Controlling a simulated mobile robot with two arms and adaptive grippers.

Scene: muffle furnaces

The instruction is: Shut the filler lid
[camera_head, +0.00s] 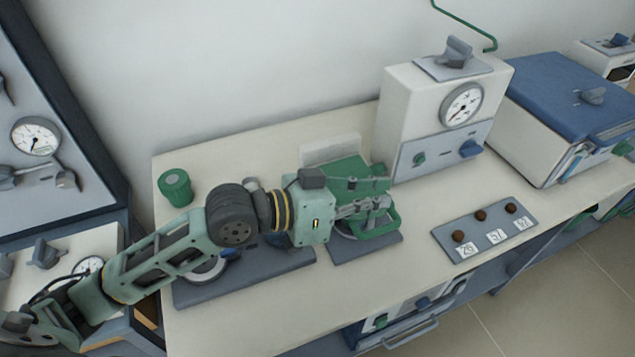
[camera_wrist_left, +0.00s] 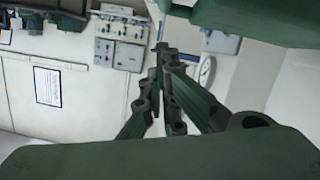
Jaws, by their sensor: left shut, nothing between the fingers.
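A green hinged part (camera_head: 350,168), which looks like the filler lid, stands behind my left gripper on a small device with a grey base (camera_head: 370,245). It appears raised, but my gripper and wrist hide much of it, so its exact angle is unclear. A green loop handle (camera_head: 388,220) shows at the device's front right. My left gripper (camera_head: 380,204) is shut and empty, just in front of the green part and over the device; I cannot tell whether it touches. In the left wrist view the fingers (camera_wrist_left: 165,88) are together. My right gripper is not in view.
A green knurled cap (camera_head: 175,187) stands at the table's back left. A white box with a gauge (camera_head: 462,103) stands right of the device. A grey plate (camera_head: 484,230) with brown knobs lies in front. A blue-topped furnace (camera_head: 560,95) is at the right.

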